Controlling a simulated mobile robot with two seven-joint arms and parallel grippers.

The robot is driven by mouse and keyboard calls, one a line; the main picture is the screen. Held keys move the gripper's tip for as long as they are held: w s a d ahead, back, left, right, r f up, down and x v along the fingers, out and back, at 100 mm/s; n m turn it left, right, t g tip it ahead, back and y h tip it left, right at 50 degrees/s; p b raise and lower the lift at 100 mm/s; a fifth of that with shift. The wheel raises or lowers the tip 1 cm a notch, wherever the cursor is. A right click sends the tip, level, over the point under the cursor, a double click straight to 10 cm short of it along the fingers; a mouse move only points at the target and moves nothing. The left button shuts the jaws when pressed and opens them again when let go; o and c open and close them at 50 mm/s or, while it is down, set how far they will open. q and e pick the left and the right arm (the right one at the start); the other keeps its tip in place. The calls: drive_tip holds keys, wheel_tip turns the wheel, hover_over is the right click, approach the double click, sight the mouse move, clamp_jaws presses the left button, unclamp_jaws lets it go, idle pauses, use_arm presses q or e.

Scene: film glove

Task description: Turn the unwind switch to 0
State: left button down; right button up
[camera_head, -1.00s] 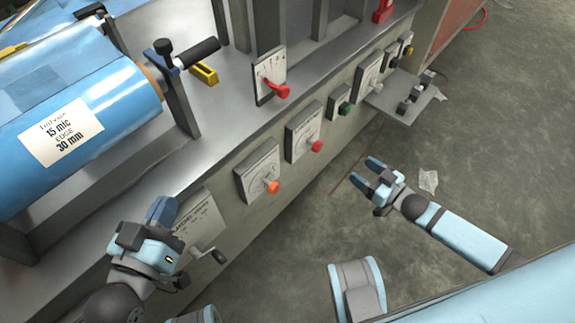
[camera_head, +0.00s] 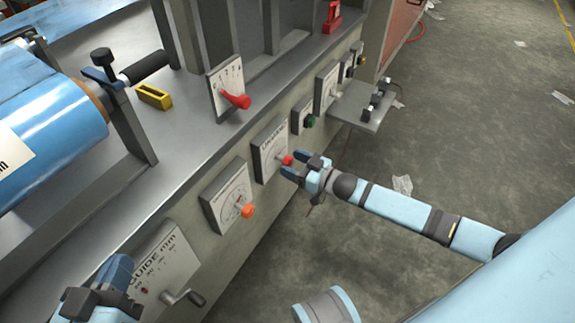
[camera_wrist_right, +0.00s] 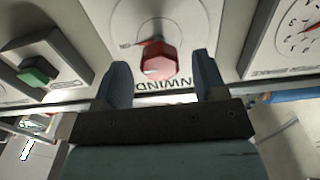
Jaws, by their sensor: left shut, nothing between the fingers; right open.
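The unwind switch (camera_head: 286,160) is a red knob on a pale dial plate (camera_head: 268,145) on the machine's front. In the right wrist view the red knob (camera_wrist_right: 158,62) sits ahead between the fingers, above the upside-down UNWIND lettering. My right gripper (camera_head: 304,166) is open at the knob, with a finger on either side; I cannot tell whether they touch it. It also shows in the right wrist view (camera_wrist_right: 157,85). My left gripper (camera_head: 118,275) is shut and empty at the lower left, near the guide plate (camera_head: 165,265).
An orange knob (camera_head: 247,211) on another dial is left of the switch. A green button (camera_head: 309,122) is to its right, with a small shelf (camera_head: 350,105) beyond. A red lever (camera_head: 238,101) is on the panel above. The floor at right is mostly clear.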

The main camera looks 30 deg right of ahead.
drive_tip(key=shift+x, duration=1.1)
use_arm(q)
drive_tip(key=shift+w+a+r+m, duration=0.1)
drive_tip(key=shift+w+a+m, duration=0.1)
drive_tip(key=shift+m, duration=0.1)
use_arm(e)
drive_tip(key=c, duration=0.9)
